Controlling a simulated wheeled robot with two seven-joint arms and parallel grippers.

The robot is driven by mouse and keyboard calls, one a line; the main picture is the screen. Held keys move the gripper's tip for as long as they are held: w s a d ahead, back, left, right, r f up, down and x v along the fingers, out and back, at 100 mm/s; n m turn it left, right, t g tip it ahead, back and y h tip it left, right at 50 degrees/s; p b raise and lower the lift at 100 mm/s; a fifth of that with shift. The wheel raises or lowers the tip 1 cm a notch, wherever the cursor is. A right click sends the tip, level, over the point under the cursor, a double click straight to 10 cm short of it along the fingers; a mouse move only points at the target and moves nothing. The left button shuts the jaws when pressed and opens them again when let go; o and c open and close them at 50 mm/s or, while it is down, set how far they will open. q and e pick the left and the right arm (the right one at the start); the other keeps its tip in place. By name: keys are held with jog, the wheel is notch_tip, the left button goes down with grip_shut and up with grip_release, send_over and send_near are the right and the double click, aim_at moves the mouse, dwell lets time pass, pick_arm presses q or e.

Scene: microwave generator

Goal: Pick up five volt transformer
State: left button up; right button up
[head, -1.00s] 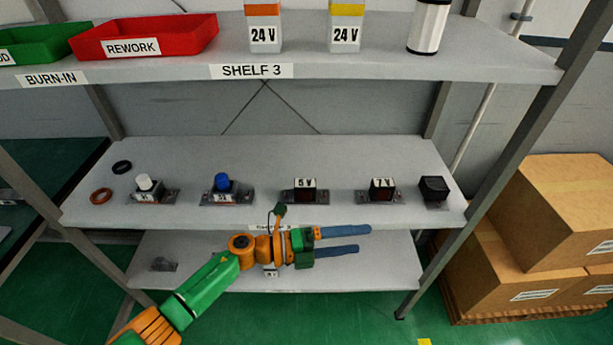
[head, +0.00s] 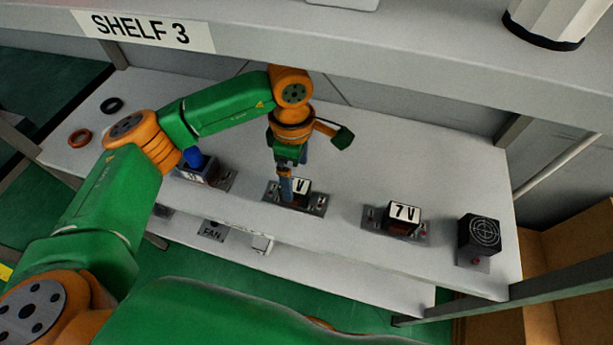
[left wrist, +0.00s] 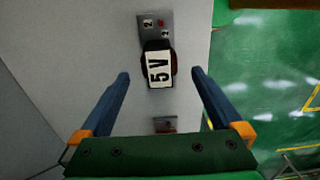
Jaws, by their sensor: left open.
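The five volt transformer (head: 301,192) is a dark block with a white label on a grey base plate, on the middle shelf. Its "5 V" label shows in full in the left wrist view (left wrist: 159,69). My left gripper (head: 286,192) points down over it, and one finger hides part of the label in the head view. In the left wrist view the blue fingers (left wrist: 160,78) are open and apart, one on each side of the transformer, with gaps visible. I cannot tell how far above it they are. My right gripper is not in view.
A "7 V" transformer (head: 404,217) and a black fan-like block (head: 479,236) stand to the right. A blue-topped part (head: 196,170) stands to the left, partly behind my arm. The upper shelf (head: 300,57) overhangs the back. Black and red rings lie far left.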

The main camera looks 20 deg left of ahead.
aim_at(295, 184)
pick_arm(q)
jog(key=shift+a+f+p, duration=0.1)
jog(key=shift+f+p, duration=0.2)
jog(key=shift+f, duration=0.05)
jog(key=f+p, duration=0.1)
jog(key=f, duration=0.1)
jog(key=f+p, duration=0.1)
jog(key=f, duration=0.2)
jog(key=shift+a+f+p, duration=0.2)
jog(key=shift+f+p, duration=0.05)
jog(key=shift+p, duration=0.05)
jog(key=shift+w+f, duration=0.1)
jog(key=shift+f, duration=0.25)
jog(key=shift+r, duration=0.1)
grip_shut()
